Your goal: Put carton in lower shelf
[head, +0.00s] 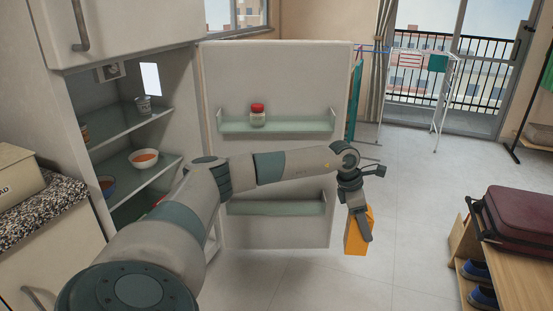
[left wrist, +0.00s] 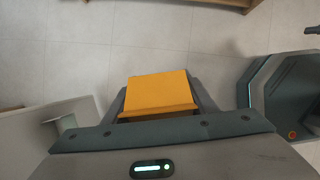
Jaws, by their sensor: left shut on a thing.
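An orange carton (head: 353,238) hangs upright in my left gripper (head: 358,212), to the right of the open fridge door (head: 278,80). The gripper is shut on it, and the carton's orange face (left wrist: 158,93) also fills the space between the fingers in the left wrist view. The fridge's upper shelf (head: 125,125) and a lower shelf (head: 150,172) show at the left. The door has an upper rack (head: 300,125) and a lower rack (head: 290,208). My arm hides part of the fridge's lower inside. My right gripper is not in view.
A jar with a red lid (head: 258,114) stands on the door's upper rack. Bowls (head: 144,158) and a small can (head: 143,104) are on the fridge shelves. A wooden bench (head: 470,243) with a red suitcase (head: 520,215) stands at the right. The floor between is clear.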

